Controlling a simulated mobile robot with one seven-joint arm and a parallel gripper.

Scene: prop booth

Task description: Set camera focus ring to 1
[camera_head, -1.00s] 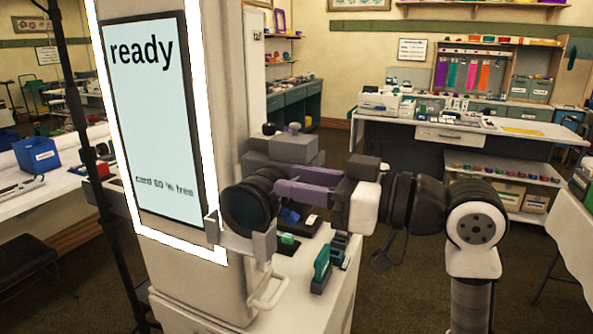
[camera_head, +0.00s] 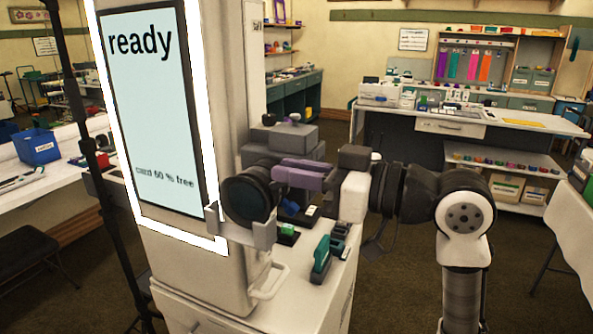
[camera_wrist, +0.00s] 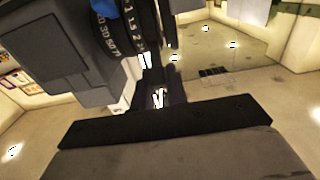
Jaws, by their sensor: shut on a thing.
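The camera stands in the middle of the head view, with a grey boxy body (camera_head: 293,137) and a large dark lens (camera_head: 246,198) facing lower left. In the wrist view, the camera body (camera_wrist: 45,45) is at the upper left. The focus ring (camera_wrist: 134,22) beside it carries white marks that seem to read 1, 1.5, 2; another ring (camera_wrist: 106,32) shows 20, 30, 50. My gripper (camera_head: 277,173), with purple fingers, reaches in from the right and is shut on the lens's ring area. The exact finger contact and the ring's index mark are hidden or unclear.
A tall white booth column with a lit "ready" screen (camera_head: 148,105) stands left of the lens. Small items, including a green stapler-like thing (camera_head: 321,260), lie on the white cabinet below. A dark stand pole (camera_head: 80,120) is at the left. Open floor lies right of my arm.

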